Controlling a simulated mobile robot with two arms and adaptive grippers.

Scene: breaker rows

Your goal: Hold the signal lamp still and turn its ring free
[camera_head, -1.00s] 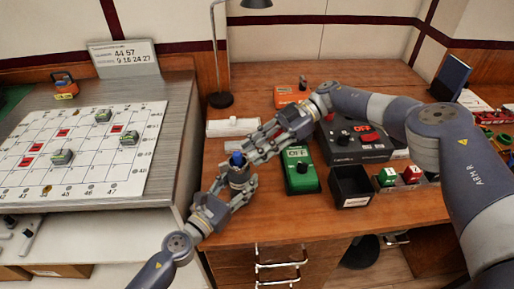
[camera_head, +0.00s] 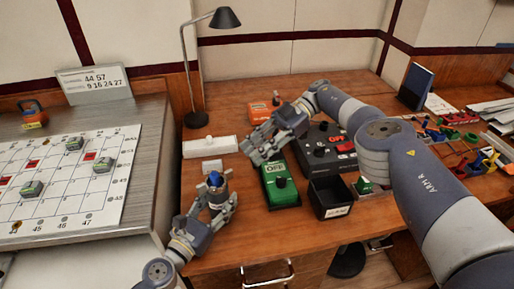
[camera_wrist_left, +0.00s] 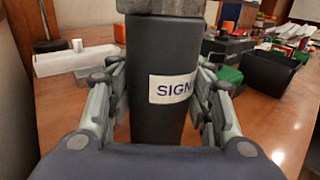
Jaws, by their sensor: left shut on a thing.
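The signal lamp (camera_head: 214,181) stands upright near the front left of the wooden desk, its blue top showing. In the left wrist view its dark cylindrical body (camera_wrist_left: 150,55) carries a white label reading "SIGN", cut off at the edge. A grey collar, probably the ring (camera_wrist_left: 165,6), sits at its top, cut by the frame edge. My left gripper (camera_head: 219,204) is shut around the lamp's body, a finger on each side. My right gripper (camera_head: 254,152) is above and to the right of the lamp, apart from it; I cannot tell whether its fingers are closed or hold anything.
A white box (camera_head: 210,147) and a desk lamp (camera_head: 194,118) are behind. The calendar-like board (camera_head: 70,180) lies left.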

